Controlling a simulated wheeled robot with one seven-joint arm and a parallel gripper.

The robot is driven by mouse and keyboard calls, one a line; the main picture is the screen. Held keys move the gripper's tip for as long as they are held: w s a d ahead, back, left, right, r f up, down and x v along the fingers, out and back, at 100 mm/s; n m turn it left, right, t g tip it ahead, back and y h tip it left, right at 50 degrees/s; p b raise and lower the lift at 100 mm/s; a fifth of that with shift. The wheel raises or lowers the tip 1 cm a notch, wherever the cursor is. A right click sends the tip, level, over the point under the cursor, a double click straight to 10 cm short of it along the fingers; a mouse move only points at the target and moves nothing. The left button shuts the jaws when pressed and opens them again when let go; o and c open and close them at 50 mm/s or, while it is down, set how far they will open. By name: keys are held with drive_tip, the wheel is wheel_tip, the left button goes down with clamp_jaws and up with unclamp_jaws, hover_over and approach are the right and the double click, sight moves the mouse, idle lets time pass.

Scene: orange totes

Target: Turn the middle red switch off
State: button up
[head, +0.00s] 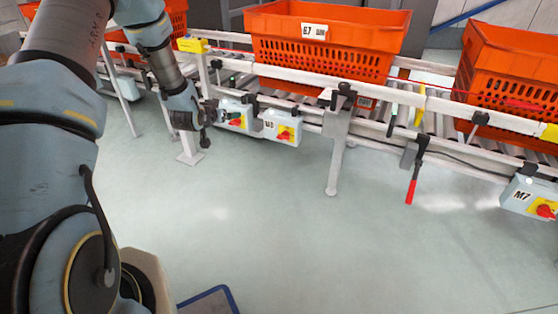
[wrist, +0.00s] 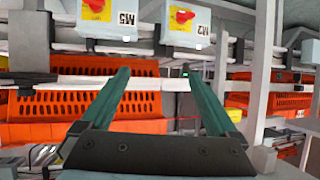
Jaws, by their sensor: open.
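Three pale boxes with red switches on yellow plates hang along the conveyor rail. The middle red switch (head: 284,134) is on the second box, just right of the left red switch (head: 236,122). The right red switch (head: 545,211) is on a box marked M7, far right. My gripper (head: 209,129) is open and empty, close to the left box and left of the middle one. In the wrist view my gripper (wrist: 158,75) has its fingers apart, with two switch boxes above them, upside down. Their red knobs show at left (wrist: 95,5) and right (wrist: 184,15). Neither finger visibly touches a switch.
Orange totes stand on the conveyor, one behind the boxes (head: 325,35) and one at right (head: 510,65). A conveyor leg (head: 334,160) stands right of the middle box. A red-handled lever (head: 412,188) hangs further right. The floor in front is clear.

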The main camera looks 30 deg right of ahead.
drive_tip(key=s+d+f+m+h+b, duration=0.1)
drive_tip(key=d+f+h+b, duration=0.15)
drive_tip(key=f, duration=0.35)
drive_tip(key=s+d+f+h+b, duration=0.1)
drive_tip(key=d+f+b, duration=0.2)
drive_tip(key=d+f, duration=0.15)
drive_tip(key=m+h+b, duration=0.1)
drive_tip(key=h+b, duration=0.2)
drive_tip(key=b, duration=0.2)
approach(282, 139)
drive_tip(key=shift+t, duration=0.4)
drive_tip(key=b+x, duration=0.3)
drive_tip(key=x, duration=0.5)
drive_tip(key=shift+d+f, duration=0.2)
drive_tip(key=shift+d, duration=0.15)
drive_tip(key=c, duration=1.4)
